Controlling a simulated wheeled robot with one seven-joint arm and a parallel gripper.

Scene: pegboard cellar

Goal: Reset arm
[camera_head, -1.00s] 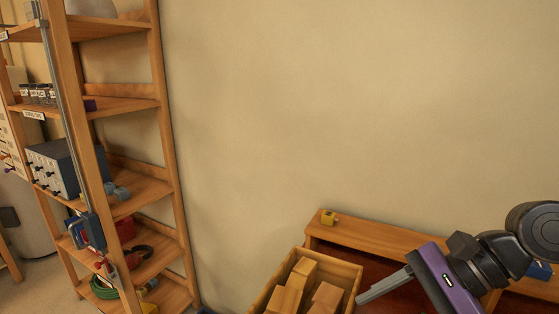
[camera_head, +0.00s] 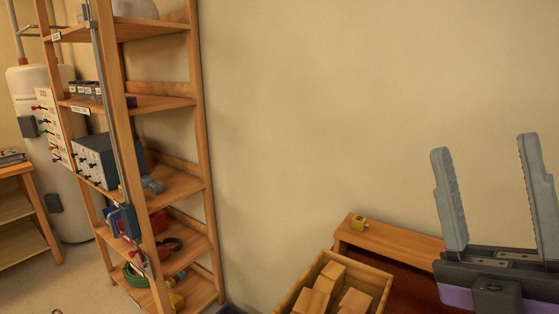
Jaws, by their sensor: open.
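My gripper (camera_head: 493,190) is at the lower right of the head view. Its two grey fingers point up and stand wide apart. Nothing is between them; only the bare wall shows there. The black and purple gripper body is at the bottom edge, and most of my arm is out of the picture. The gripper is in front of the right part of the workbench and right of the wooden box.
A wooden box (camera_head: 378,297) with several wooden blocks (camera_head: 333,271) is at the bottom centre. A loaded shelf rack (camera_head: 197,130) stands left. A white tank (camera_head: 62,190) is at the far left.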

